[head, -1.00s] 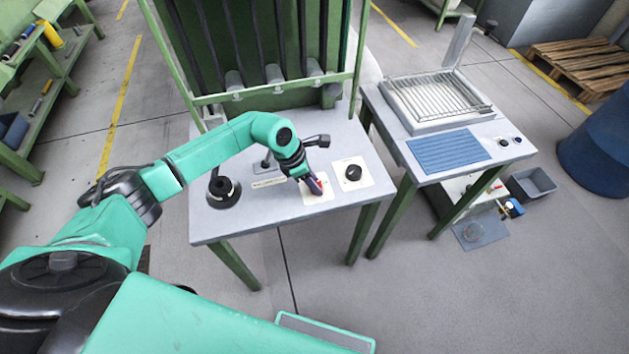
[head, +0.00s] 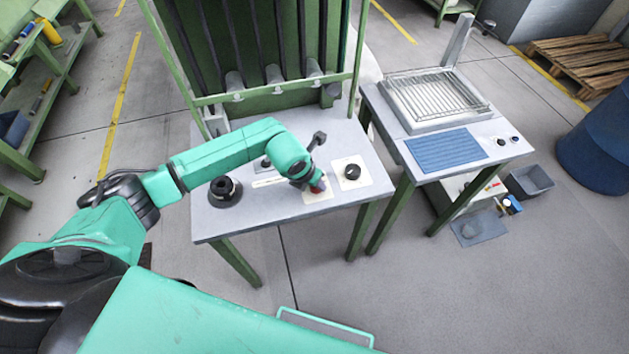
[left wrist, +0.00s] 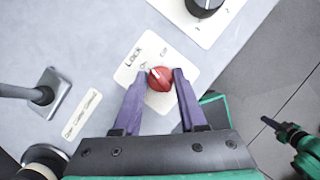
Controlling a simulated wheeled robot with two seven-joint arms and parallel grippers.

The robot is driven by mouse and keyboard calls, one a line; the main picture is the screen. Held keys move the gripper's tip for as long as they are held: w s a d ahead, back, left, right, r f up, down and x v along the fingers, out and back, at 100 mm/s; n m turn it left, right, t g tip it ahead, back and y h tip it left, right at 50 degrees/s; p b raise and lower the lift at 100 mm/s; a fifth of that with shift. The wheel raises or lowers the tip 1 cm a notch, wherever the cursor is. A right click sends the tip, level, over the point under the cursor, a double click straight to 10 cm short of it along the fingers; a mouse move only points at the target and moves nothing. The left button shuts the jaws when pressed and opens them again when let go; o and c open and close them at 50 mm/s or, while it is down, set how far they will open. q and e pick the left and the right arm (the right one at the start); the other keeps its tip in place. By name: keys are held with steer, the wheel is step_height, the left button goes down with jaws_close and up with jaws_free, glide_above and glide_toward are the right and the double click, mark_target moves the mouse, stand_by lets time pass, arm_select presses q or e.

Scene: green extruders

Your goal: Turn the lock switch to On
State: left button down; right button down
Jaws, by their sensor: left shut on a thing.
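The red lock switch (left wrist: 161,79) sits on a white plate (left wrist: 132,60) marked Lock, On and Off on the grey panel table. Its small white mark points up and left, toward the On label. My left gripper (left wrist: 160,82) has its purple fingers on either side of the switch, shut on it. In the head view the switch (head: 319,185) is partly hidden by my left gripper (head: 311,184). My right gripper (left wrist: 277,127) shows small at the right edge of the left wrist view, away from the table; its finger gap is unclear.
A black knob (head: 352,171) on a white plate sits just right of the lock plate. A lever (left wrist: 40,95) and a black round control (head: 224,190) stand to the left. A second table (head: 500,155) with a blue mat is at the right.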

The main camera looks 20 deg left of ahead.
arm_select(q)
steer(key=shift+r+n+y+b, duration=0.1)
steer(key=shift+n+y+b, duration=0.35)
steer(key=shift+n, duration=0.75)
steer(key=shift+c, duration=2.3)
jaws_free()
steer(key=shift+r, duration=0.1)
steer(key=d+b+v, duration=0.1)
steer(key=b+v, duration=0.1)
steer(key=v, duration=1.2)
steer(key=shift+s+a, duration=0.3)
steer(key=shift+s, duration=0.05)
